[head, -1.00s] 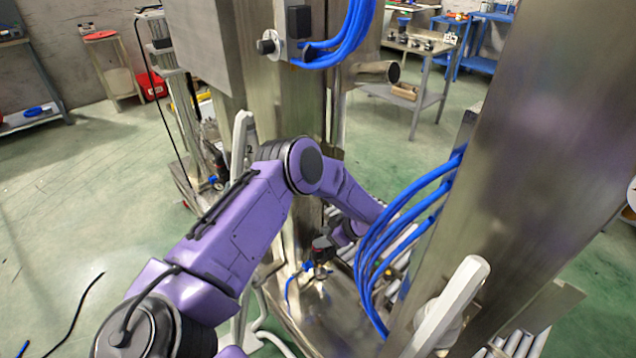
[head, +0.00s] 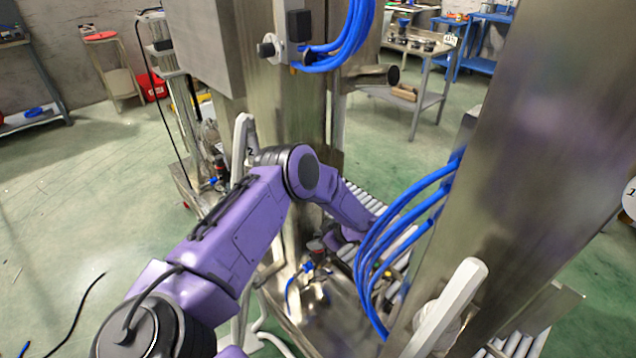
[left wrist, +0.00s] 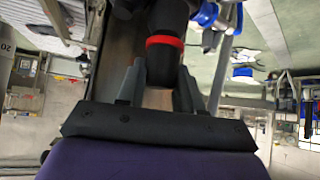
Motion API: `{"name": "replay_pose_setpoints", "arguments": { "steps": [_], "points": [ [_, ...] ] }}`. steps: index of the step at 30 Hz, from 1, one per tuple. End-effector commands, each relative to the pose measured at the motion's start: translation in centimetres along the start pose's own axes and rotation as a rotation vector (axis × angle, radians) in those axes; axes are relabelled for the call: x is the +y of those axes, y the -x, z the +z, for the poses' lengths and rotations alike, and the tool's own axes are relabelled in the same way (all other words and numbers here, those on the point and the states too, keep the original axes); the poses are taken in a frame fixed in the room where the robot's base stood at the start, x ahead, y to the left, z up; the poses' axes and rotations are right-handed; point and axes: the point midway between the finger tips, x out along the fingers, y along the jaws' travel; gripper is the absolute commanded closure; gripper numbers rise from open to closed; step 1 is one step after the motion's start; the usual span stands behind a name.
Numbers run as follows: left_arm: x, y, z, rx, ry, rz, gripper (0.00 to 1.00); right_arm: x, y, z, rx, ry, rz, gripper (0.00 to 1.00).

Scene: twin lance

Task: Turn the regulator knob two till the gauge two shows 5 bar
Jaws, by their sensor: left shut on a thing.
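The regulator knob (left wrist: 165,60) is black with a red ring and shows at the top middle of the left wrist view. My left gripper (left wrist: 157,88) has one grey finger on each side of it and is shut on it. In the head view, the dark knob with a bit of red (head: 316,245) is small, low on the metal frame. My left gripper there (head: 328,241) is mostly hidden behind my purple arm. My right gripper is not in view.
Blue hoses (head: 385,250) hang in a bundle just right of my left forearm. A wide metal post (head: 530,130) stands at the right. A roller conveyor (head: 362,197) lies behind the forearm. A white post marked 2 (head: 239,145) stands behind my elbow.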

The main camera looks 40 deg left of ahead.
Motion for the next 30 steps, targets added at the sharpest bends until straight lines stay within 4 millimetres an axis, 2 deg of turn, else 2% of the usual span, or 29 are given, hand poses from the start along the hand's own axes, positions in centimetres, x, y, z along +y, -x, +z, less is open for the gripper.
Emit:
{"name": "replay_pose_setpoints", "arguments": {
  "steps": [18,30],
  "points": [
    [-0.1,0.2,-0.2,-0.001,-0.360,0.357,0.95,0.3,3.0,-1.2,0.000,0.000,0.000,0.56],
    [-0.1,0.1,-0.1,0.000,-0.628,0.624,0.95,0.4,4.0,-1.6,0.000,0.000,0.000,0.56]
  ]
}}
